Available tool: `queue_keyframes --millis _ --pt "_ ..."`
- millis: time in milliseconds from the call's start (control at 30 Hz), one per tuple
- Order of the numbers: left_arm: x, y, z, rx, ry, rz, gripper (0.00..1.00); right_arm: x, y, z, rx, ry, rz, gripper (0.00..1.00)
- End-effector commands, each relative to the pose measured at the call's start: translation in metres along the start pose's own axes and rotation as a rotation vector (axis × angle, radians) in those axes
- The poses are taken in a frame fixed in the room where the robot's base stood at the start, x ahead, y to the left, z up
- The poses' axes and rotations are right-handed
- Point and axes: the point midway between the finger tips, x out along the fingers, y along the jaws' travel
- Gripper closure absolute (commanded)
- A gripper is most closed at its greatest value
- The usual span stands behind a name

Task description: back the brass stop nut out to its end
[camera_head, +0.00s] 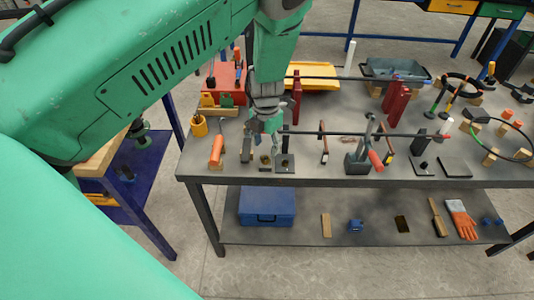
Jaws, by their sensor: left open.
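My left gripper (269,138) reaches down over the near left part of the grey workbench (400,178). Its fingers point down and are open. Just below them, near the front edge, sits a small brass-coloured piece (265,160) on a dark block; it looks like the stop nut, but it is too small to be sure. A grey plate with an upright post (285,162) stands right beside it. The fingers partly cover this spot, and I cannot tell whether they touch anything. My right gripper is not in view.
A thin dark horizontal bar (345,133) runs right from the gripper area. A vise (358,160) stands right. A blue toolbox (267,205) is on the lower shelf.

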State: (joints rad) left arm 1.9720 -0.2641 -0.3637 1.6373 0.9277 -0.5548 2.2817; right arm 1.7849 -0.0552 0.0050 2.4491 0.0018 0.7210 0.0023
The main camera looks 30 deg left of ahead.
Motion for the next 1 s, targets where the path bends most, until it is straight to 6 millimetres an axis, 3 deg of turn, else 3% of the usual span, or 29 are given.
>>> queue_keyframes --millis 100,333,1000 --pt "-0.027 0.0 0.002 0.001 -0.003 0.001 0.56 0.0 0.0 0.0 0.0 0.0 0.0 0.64" --pt "-0.058 -0.001 0.002 0.002 0.001 0.001 0.56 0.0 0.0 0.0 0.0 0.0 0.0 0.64" --pt "-0.064 0.0 0.001 0.007 0.004 0.001 0.56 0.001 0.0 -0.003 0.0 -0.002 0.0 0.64"
